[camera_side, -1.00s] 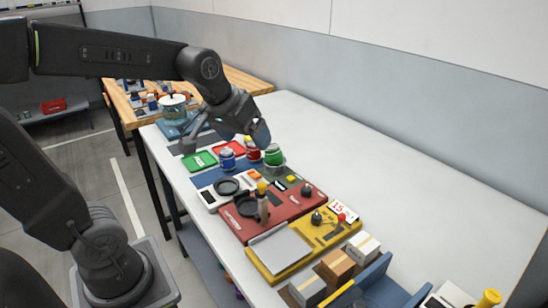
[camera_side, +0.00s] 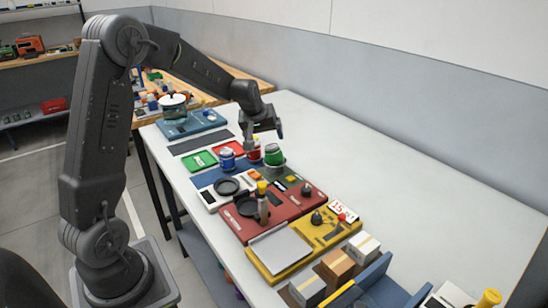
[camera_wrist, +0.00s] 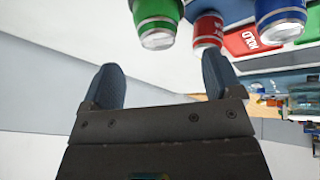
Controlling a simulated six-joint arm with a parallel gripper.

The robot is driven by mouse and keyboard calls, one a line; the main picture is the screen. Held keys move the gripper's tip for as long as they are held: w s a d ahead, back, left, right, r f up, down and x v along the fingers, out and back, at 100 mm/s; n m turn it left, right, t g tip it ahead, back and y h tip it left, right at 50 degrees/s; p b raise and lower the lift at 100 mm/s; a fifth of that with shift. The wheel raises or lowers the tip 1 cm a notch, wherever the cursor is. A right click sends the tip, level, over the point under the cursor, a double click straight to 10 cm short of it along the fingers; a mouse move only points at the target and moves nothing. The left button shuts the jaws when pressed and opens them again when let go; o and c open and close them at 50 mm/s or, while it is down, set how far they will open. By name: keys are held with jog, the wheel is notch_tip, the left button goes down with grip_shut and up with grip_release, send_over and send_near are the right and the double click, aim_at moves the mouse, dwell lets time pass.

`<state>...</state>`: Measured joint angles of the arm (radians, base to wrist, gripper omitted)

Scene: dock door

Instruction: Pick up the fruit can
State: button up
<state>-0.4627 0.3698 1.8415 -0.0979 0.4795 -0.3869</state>
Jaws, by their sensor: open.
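Three cans stand in a row on the bench: a blue can (camera_side: 227,160), a red can (camera_side: 254,152) and a green can (camera_side: 273,157). I cannot read which one is the fruit can. In the wrist view the green can (camera_wrist: 157,20), red can (camera_wrist: 208,30) and blue can (camera_wrist: 279,18) show at the top edge, partly cut off. My gripper (camera_wrist: 161,80) is open, with nothing between its fingers. In the side view my gripper (camera_side: 265,138) hangs just above the red and green cans and partly hides the red one.
A green tray (camera_side: 199,160) and a red tray (camera_wrist: 252,40) lie near the cans. A red board (camera_side: 275,212) and a yellow board (camera_side: 300,248) are in front. A pot (camera_side: 173,105) stands behind. The right side of the white bench is clear.

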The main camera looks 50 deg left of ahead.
aim_at(271, 147)
jog(key=x, duration=0.6)
jog(key=shift+w+d+f, duration=0.1)
jog(key=shift+w+f, duration=0.05)
jog(key=shift+f, duration=0.05)
